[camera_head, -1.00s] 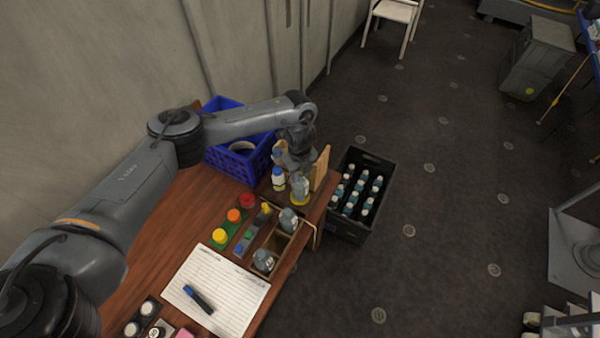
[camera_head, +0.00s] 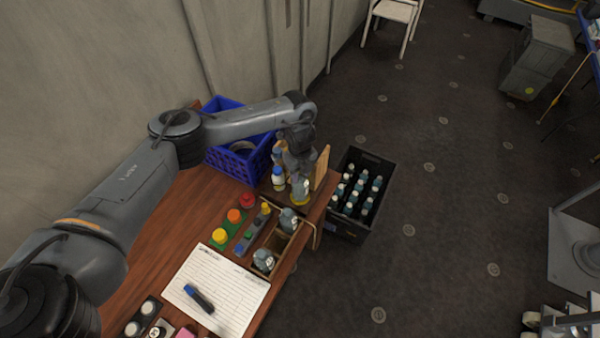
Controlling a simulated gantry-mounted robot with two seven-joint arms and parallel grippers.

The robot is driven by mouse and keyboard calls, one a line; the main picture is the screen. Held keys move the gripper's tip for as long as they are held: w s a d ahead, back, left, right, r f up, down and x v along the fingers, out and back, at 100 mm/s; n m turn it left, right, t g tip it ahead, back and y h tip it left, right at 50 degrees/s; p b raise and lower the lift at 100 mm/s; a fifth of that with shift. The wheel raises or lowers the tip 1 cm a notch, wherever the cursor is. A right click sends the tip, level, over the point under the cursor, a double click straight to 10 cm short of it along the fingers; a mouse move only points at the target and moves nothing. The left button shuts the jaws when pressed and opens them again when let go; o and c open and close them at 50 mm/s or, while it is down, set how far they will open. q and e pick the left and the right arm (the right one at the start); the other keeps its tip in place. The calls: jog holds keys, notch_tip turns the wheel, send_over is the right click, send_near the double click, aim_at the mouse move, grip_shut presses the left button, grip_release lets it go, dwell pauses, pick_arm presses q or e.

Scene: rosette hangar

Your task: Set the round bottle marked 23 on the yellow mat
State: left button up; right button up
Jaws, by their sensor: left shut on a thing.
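My left gripper (camera_head: 300,178) is at the far right part of the wooden table, pointing down and shut on a round bottle (camera_head: 301,187). The bottle is upright, and its top is partly hidden by the fingers. The yellow mat (camera_head: 300,201) shows as a thin rim under the bottle. The bottle seems to be on or just above it; I cannot tell if they touch. The number on the bottle is too small to read. My right gripper is not in view.
Two more round bottles (camera_head: 288,220) stand in a wooden rack nearby. A white-and-blue bottle (camera_head: 278,180) and a wooden board (camera_head: 321,168) flank my gripper. A blue crate (camera_head: 229,162) stands behind. A black crate of bottles (camera_head: 345,226) is beside the table. Paper (camera_head: 225,285) lies in front.

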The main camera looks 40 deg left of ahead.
pick_arm(q)
jog(key=shift+f, duration=0.25)
dwell(0.7)
dwell(0.7)
jog(key=o, duration=0.9)
jog(key=shift+o, duration=0.4)
jog(key=shift+f, duration=0.1)
jog(key=shift+c, duration=0.2)
jog(key=shift+o, duration=1)
